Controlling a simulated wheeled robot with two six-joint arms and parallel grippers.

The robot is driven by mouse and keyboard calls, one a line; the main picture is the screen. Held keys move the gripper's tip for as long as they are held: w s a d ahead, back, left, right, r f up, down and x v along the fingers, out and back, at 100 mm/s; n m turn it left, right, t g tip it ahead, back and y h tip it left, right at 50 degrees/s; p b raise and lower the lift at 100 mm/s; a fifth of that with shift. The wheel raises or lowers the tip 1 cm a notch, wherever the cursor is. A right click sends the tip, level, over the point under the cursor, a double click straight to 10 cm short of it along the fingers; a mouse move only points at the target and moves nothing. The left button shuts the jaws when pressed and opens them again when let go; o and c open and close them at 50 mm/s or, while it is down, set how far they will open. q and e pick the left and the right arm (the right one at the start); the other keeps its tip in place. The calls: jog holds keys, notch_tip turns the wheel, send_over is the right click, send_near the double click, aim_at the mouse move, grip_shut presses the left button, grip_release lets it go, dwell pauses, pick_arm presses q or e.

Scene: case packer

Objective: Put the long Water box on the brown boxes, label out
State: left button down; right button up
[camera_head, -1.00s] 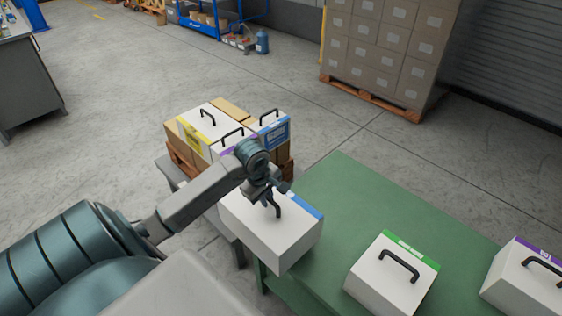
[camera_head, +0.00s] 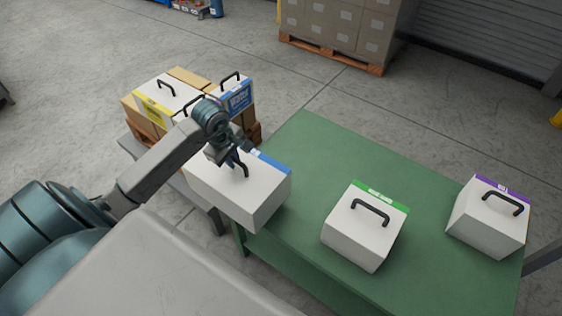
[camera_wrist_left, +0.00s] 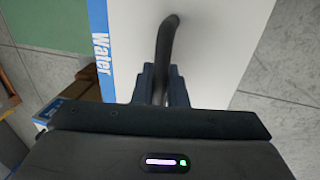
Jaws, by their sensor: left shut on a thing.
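My left gripper (camera_head: 235,160) is shut on the black handle of the long white Water box (camera_head: 238,192). The box has a blue edge strip, and the word Water shows on it in the left wrist view (camera_wrist_left: 103,50). The box is at the left end of the green table; I cannot tell whether it touches the tabletop. The brown boxes (camera_head: 190,77) stand on a pallet behind it, partly hidden by my arm. On them are a yellow-labelled white box (camera_head: 165,97) and a blue-labelled Water box (camera_head: 238,97). My right gripper is not in view.
A green-striped white box (camera_head: 362,235) and a purple-striped white box (camera_head: 488,222) stand on the green table (camera_head: 320,150). A tall carton stack (camera_head: 335,30) is at the back. The table's back part is clear.

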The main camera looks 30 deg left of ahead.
aim_at(254, 157)
pick_arm(q)
jog(key=w, duration=0.2)
jog(key=w+d+r, duration=0.1)
jog(key=w, duration=0.1)
jog(key=w+d+r+p, duration=0.1)
jog(key=w, duration=0.1)
jog(key=shift+w+d+r, duration=0.1)
jog(key=shift+w+d, duration=0.15)
jog(key=shift+w, duration=0.05)
jog(key=w+d+r, duration=0.3)
jog(key=w+d, duration=0.1)
jog(key=w, duration=0.1)
jog(key=s+p+x, duration=0.2)
jog(key=p+x, duration=0.1)
jog(key=x, duration=0.7)
jog(key=shift+w+d+f, duration=0.15)
jog(key=shift+w+d, duration=0.05)
jog(key=shift+w, duration=0.05)
jog(key=shift+f, duration=0.1)
jog(key=c, duration=1.5)
grip_release()
jog(key=shift+s, duration=0.15)
jog(key=shift+o, duration=0.2)
